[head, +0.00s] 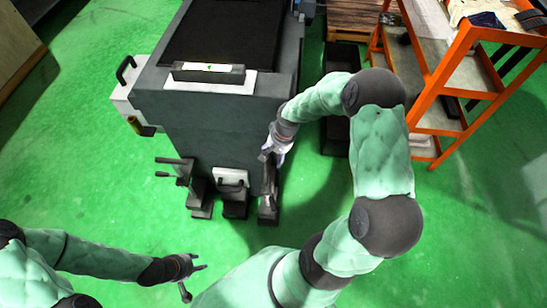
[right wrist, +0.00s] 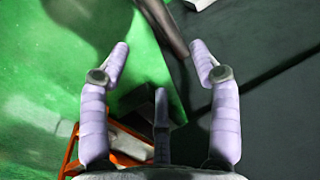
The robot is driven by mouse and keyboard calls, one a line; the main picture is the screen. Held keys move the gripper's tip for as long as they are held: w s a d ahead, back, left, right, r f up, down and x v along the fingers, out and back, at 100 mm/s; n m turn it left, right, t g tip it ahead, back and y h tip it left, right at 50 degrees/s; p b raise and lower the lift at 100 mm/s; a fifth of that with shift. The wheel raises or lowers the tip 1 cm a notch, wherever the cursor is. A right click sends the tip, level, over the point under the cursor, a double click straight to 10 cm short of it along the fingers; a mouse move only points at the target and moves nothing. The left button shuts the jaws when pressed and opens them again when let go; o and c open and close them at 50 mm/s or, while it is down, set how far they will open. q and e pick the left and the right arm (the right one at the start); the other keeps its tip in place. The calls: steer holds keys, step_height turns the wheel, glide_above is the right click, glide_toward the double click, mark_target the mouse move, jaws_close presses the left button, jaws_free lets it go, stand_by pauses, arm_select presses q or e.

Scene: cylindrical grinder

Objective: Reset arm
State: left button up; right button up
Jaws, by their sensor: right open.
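My right arm reaches over to the front right corner of a dark grey machine (head: 200,115). My right gripper (head: 267,158) is beside the machine's front face, above a dark pedal-like part (head: 268,200). In the right wrist view the right gripper (right wrist: 160,48) has its lilac fingers spread wide, with nothing gripped. A dark bar (right wrist: 164,22) shows beyond and between the fingertips. My left gripper (head: 196,280) is low at the left over the green floor, its fingers apart and empty.
An orange shelf rack (head: 440,75) stands at the right. A dark bin (head: 336,138) is on the floor between machine and rack. A lever stand (head: 190,180) and a middle pedal (head: 234,203) stand before the machine. The green floor (head: 90,190) at left is clear.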

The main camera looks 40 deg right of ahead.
stand_by(0.5)
steer(key=s+a+f+n+y+p, duration=0.1)
steer(key=s+a+f+n, duration=0.15)
steer(key=a, duration=0.45)
steer(key=s+a+f+n+y+p, duration=0.1)
steer(key=a+f, duration=0.3)
steer(key=a, duration=0.3)
steer(key=s+a+f+n+g, duration=0.1)
steer(key=s+a+f, duration=0.3)
steer(key=s+a, duration=0.5)
steer(key=shift+s+a+n+p, duration=0.2)
steer(key=shift+s+n+p, duration=0.15)
steer(key=shift+n, duration=0.4)
steer(key=shift+d, duration=0.15)
